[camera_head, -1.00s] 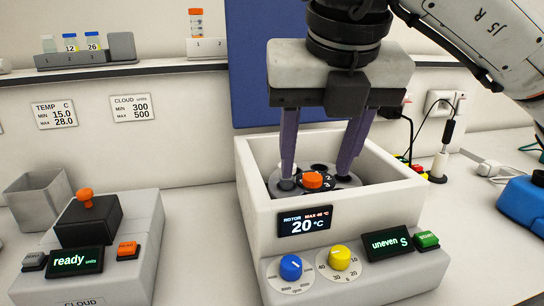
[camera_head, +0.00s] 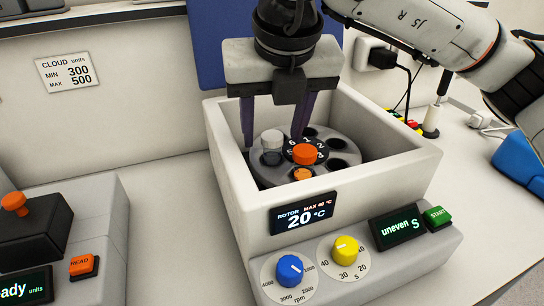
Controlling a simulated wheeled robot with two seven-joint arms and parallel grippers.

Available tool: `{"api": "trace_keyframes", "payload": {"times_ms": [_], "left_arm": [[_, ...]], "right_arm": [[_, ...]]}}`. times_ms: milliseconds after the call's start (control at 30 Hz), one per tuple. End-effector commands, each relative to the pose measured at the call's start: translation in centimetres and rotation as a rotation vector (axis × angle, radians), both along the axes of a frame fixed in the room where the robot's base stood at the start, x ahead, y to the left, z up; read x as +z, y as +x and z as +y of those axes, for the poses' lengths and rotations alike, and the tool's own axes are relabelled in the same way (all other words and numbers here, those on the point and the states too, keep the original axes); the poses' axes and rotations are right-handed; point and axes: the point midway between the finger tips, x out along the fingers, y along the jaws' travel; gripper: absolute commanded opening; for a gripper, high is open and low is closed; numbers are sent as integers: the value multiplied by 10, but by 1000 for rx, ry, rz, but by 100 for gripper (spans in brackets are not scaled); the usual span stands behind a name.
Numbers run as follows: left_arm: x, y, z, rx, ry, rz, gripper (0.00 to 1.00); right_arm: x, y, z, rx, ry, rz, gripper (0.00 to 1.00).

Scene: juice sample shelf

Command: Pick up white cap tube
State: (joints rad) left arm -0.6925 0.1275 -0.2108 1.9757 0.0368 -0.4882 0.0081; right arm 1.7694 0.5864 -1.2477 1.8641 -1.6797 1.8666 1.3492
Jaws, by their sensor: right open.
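The white cap tube (camera_head: 271,140) sits in a hole at the left of the round grey rotor (camera_head: 345,143) inside the centrifuge; its pale grey-white cap shows and its lower part is hidden. My right gripper (camera_head: 274,138) points down over the rotor and is open. Its two purple fingers stand apart, one to the left and one to the right of the white cap in the picture. I cannot tell whether either finger touches it. My left gripper is not in view.
An orange hub knob (camera_head: 304,154) with numbers around it is close right of the cap. A small orange cap (camera_head: 302,174) sits in front. The centrifuge's wall (camera_head: 400,165) surrounds the rotor. Its display reads "uneven". A reader with an orange button (camera_head: 82,265) stands left.

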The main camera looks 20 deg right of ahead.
Motion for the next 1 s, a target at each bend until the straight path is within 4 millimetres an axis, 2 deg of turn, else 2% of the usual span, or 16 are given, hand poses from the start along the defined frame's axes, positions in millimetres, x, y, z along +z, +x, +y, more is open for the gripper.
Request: {"api": "trace_keyframes", "payload": {"times_ms": [133, 400, 467, 667, 700, 900, 1000], "left_arm": [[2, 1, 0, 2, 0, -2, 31], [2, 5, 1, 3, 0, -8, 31], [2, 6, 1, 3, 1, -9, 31], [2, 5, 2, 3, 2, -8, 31], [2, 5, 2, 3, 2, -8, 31], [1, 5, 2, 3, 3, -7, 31], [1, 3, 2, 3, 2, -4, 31]], "right_arm": [[-17, 6, -2, 0, -1, 2, 49], [-20, 8, -1, 0, 1, 0, 49], [-20, 8, -1, 0, 1, 0, 41], [-20, 8, -1, 0, 1, 0, 7], [-20, 8, -1, 0, 1, 0, 4], [-19, 8, -1, 0, 1, -1, 4], [-12, 9, -1, -1, 1, -1, 4]]}}
